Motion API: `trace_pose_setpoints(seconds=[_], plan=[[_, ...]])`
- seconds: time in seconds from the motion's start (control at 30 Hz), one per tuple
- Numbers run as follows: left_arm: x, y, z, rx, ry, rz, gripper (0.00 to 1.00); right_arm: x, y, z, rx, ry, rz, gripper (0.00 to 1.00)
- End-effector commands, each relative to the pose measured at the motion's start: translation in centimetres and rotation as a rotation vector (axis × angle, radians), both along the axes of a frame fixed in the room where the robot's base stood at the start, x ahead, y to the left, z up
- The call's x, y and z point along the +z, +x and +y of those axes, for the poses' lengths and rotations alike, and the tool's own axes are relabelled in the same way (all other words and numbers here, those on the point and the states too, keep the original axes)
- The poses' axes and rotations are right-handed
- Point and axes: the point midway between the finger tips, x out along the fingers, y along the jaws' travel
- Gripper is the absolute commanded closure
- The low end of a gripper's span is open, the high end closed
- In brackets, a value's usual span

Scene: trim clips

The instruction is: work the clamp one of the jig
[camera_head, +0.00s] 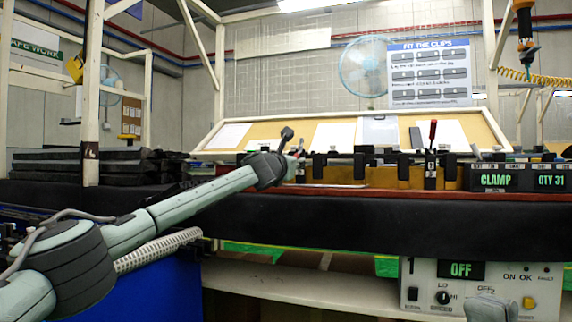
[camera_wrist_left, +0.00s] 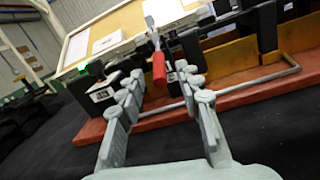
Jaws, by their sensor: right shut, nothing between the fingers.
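The jig is a long fixture with an orange-brown base (camera_head: 400,180) and black blocks on the bench. A clamp with a red handle (camera_wrist_left: 159,70) shows in the left wrist view, its handle pointing down towards my left gripper (camera_wrist_left: 160,88). The left fingers are apart, with the red handle between their tips in the picture; I see no contact. In the head view, my left arm reaches the jig's left end and mostly hides that clamp. Another clamp (camera_head: 432,162) stands further right with its red handle upright. My right gripper (camera_head: 490,306) is shut and empty, low at right.
A display reading CLAMP and QTY 31 (camera_head: 517,180) sits at the jig's right end. A control box reading OFF (camera_head: 482,285) is under the bench. Black parts (camera_head: 110,168) are stacked on the left. The dark bench front (camera_head: 370,215) is clear.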

Motion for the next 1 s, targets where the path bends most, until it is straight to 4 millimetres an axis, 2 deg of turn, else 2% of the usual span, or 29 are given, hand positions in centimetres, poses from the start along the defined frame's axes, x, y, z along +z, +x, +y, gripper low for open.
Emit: trace_pose_setpoints(seconds=[0.43, 1.0], plan=[[-0.6, -4.3, 1.1, -0.002, -0.001, 0.002, 0.65, 0.0, 0.0, 0.0, 0.000, -0.001, 0.000, 1.00], [-0.5, -4.9, 1.3, -0.001, -0.001, 0.001, 0.65, 0.0, 0.0, 0.0, 0.000, -0.001, 0.000, 1.00]])
